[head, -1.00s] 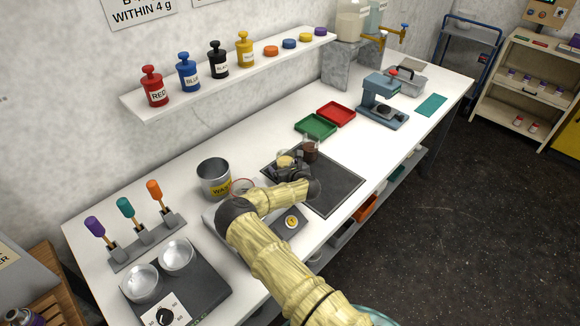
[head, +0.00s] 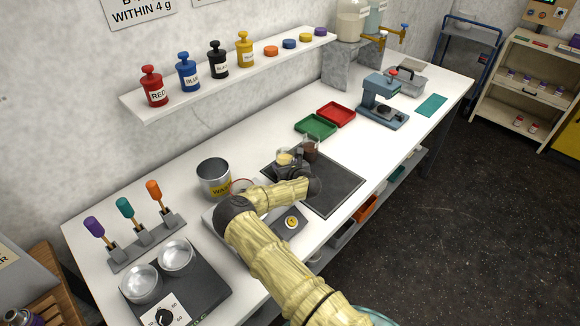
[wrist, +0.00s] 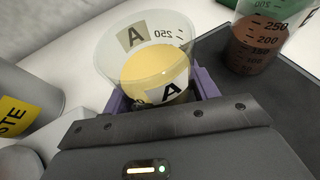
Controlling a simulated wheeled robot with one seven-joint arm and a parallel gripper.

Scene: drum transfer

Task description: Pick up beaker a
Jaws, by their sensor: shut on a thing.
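Beaker a (wrist: 152,62) is a clear beaker with "A" labels and pale yellow contents. It fills the upper middle of the wrist view, and in the head view its top (head: 284,157) shows just past my gripper (head: 290,168). My gripper, also in the wrist view (wrist: 158,98), is shut on beaker a, with a purple finger on each side of it. The beaker looks slightly tilted in the wrist view. Its base is hidden by my gripper, so I cannot tell whether it touches the dark mat (head: 335,190).
A second beaker with brown contents (head: 311,150) stands close to the right of beaker a. The waste can (head: 213,178) stands to the left. Green (head: 315,127) and red (head: 336,113) trays lie behind. The mat's right part is clear.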

